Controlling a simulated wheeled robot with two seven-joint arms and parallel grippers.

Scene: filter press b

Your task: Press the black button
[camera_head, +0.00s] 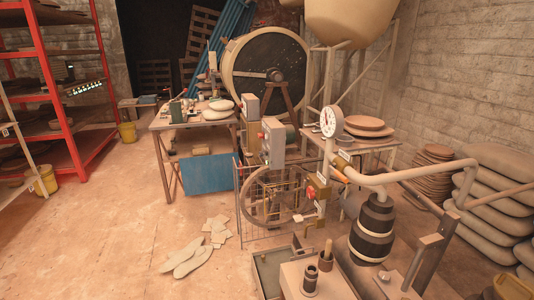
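No black button can be made out clearly at this size. A grey control box (273,142) stands on a post in the middle of the view, with a small red spot on its left face. A second grey box (249,107) sits behind it, also with a small red spot. A red button on a yellow plate (311,191) is on the machine to the right, below the pipe. Neither of my grippers is in view.
A round pressure gauge (331,121) tops a thick pipe (400,174) running right. A dark banded cylinder (373,230) stands below. A wire guard surrounds a wheel (270,197). A cluttered table (190,124) stands behind. Floor (110,235) is mostly free at left, near red shelves (50,80).

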